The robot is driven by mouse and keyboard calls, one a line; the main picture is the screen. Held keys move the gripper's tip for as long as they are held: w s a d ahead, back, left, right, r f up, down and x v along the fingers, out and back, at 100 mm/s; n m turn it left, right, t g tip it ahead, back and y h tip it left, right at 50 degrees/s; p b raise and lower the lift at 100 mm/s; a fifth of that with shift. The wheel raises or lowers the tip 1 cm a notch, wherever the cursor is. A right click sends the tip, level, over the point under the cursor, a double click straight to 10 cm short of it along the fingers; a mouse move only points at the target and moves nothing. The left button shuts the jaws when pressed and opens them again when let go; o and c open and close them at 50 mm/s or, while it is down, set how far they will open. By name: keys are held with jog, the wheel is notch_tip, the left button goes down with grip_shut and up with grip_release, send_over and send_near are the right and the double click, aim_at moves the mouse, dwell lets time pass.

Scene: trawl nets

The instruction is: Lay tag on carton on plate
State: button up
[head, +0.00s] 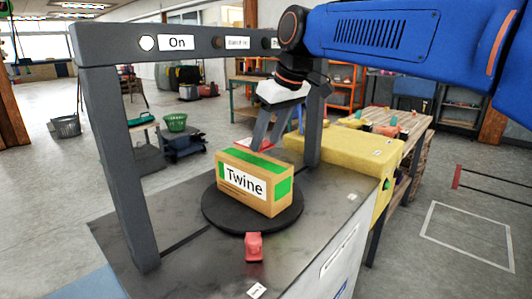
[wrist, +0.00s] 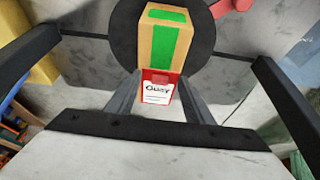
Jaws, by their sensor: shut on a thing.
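The carton (head: 250,193) is a brown box marked "Twine" with green strips, sitting on a round black plate (head: 214,216). In the wrist view the carton (wrist: 165,40) is at the top middle, on the plate (wrist: 203,48). My gripper (head: 263,137) is behind and above the carton. In the wrist view my gripper (wrist: 157,80) is shut on a red and white tag (wrist: 158,93) reading "Quay". The tag appears just beside the carton's near end there; whether they touch I cannot tell.
A grey frame (head: 107,150) with labelled signs such as "On" spans the grey table (head: 135,220). A small red object (head: 253,246) stands in front of the plate. A yellow block (head: 345,155) adjoins the table's right rear. Bare tabletop shows left of the plate.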

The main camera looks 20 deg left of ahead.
jog(key=shift+f, duration=2.1)
jog(key=o, duration=1.1)
jog(key=shift+f, duration=0.1)
jog(key=v, duration=1.2)
